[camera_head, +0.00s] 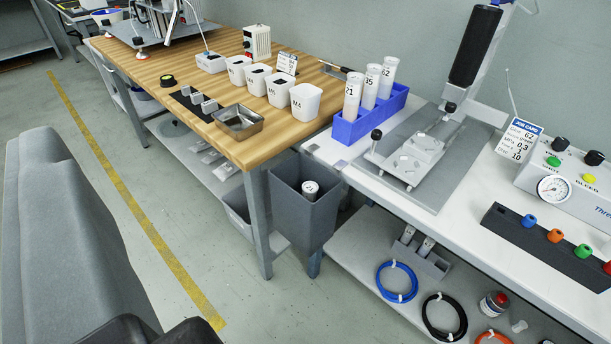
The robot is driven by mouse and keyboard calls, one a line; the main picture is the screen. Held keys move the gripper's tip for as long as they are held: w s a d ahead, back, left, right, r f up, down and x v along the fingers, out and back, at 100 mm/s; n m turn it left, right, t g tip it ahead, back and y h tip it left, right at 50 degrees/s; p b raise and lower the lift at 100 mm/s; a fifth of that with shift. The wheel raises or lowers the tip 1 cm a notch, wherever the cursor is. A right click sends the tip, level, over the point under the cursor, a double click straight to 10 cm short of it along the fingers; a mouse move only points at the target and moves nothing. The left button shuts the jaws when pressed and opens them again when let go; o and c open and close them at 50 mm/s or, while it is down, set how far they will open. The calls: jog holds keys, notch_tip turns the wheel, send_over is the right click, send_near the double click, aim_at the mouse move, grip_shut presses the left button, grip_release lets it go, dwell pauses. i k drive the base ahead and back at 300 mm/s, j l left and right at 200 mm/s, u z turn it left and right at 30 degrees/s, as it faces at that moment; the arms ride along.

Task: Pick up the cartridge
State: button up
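Three white cartridges stand upright in a blue rack on the white bench. The near one (352,96) is marked 21, the middle one (371,86) 35, and the far one (387,76) has a number too small to read surely. The rack (347,131) hides their lower parts. Another white cylinder (310,191) shows inside the grey bin. A large grey part with black parts below it fills the lower left and appears to be mine. No clear gap between fingertips shows, and it is well apart from the cartridges.
A dispensing stand with a black barrel (474,46) stands right of the rack. A job card (519,139) and a gauge box (555,186) are further right. White tubs (305,102) and a metal tray (239,122) sit on the wooden bench. The grey bin (306,217) stands below. Floor is clear at lower left.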

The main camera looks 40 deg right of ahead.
aim_at(391, 63)
jog(key=z, duration=2.35)
jog(key=i+j+u, duration=0.15)
jog(key=i+u, duration=0.2)
jog(key=i+j+u, duration=0.1)
jog(key=i+u, duration=0.55)
jog(key=k, duration=0.05)
